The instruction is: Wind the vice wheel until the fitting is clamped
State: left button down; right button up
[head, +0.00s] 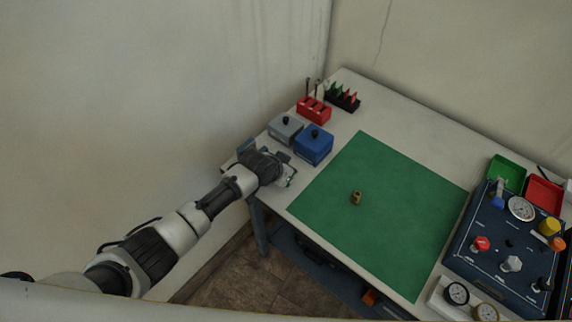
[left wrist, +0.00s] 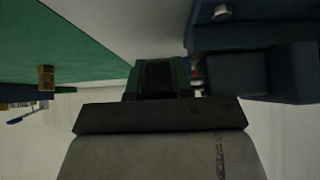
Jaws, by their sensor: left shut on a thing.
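My left gripper (head: 287,174) is at the near left edge of the bench, against the vice. The vice (left wrist: 265,72) shows as a dark blue body at the right of the left wrist view; in the head view my arm mostly covers it. The left gripper (left wrist: 160,80) is shut at the vice's wheel side; the wheel itself is hidden behind the fingers. A small brass fitting (head: 356,198) stands on the green mat, apart from the vice. A brass piece also shows in the left wrist view (left wrist: 46,78). My right gripper is out of view.
A blue box (head: 313,146) and a grey box (head: 285,128) stand just behind the gripper. A red tool holder (head: 314,109) is farther back. The green mat (head: 395,230) is mostly clear. A dark blue gauge panel (head: 492,245) fills the right.

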pick_arm(q)
jog(key=shift+s+f+g+y+p, duration=0.1)
jog(key=shift+g+y+p, duration=0.2)
jog(key=shift+g+y, duration=0.2)
jog(key=c, duration=1.3)
grip_release()
jog(key=v, duration=1)
jog(key=shift+s+r, duration=0.1)
jog(key=shift+r, duration=0.25)
